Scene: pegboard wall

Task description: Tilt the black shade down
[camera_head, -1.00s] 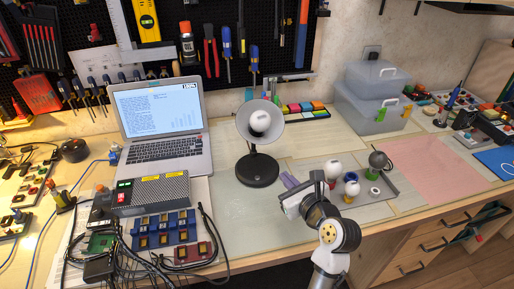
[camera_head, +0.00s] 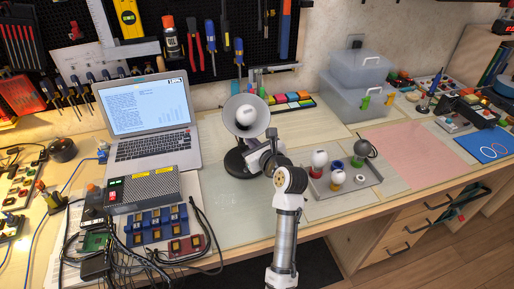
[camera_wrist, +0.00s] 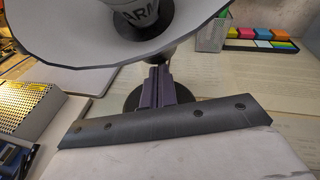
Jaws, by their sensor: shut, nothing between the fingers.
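The lamp's black shade (camera_head: 231,113) faces forward with a white bulb (camera_head: 245,116) inside, above a round black base (camera_head: 236,164). In the wrist view the shade's pale inside and dark rim (camera_wrist: 75,50) fill the top, and part of the base (camera_wrist: 130,99) shows lower down. My gripper (camera_head: 258,148) is in front of the lamp, just below the shade's lower right side. Its purple fingers (camera_wrist: 160,84) are shut and empty, in line with the lamp's stem below the rim. I cannot tell whether they touch the lamp.
A laptop (camera_head: 150,110) stands left of the lamp. A grey box (camera_head: 142,190) and wired electronics lie in front of it. A tray (camera_head: 325,187) with small items is right of my arm. Clear plastic boxes (camera_head: 355,95) stand behind. The pink mat (camera_head: 415,150) is clear.

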